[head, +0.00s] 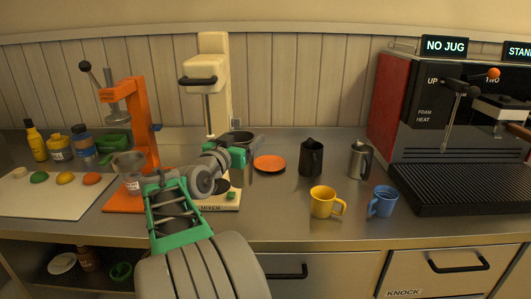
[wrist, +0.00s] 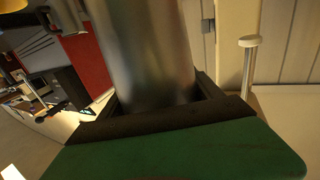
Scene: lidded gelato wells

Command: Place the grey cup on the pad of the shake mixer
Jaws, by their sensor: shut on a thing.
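The cream shake mixer (head: 214,43) stands at the back of the counter, with a black handle and a thin spindle. Its base carries a dark round pad (head: 222,186), partly hidden by my arm. My gripper (head: 238,153) is shut on the grey cup (head: 246,167), to the right of the spindle and above the right part of the base. The cup looks upright in the head view, its rim just above the green fingers. In the wrist view the shiny cup (wrist: 150,50) fills the space between the dark finger pads. The cup's underside is hidden.
An orange saucer (head: 270,163), a black jug (head: 311,158), a steel jug (head: 360,160) and yellow (head: 325,202) and blue (head: 382,201) mugs stand to the right.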

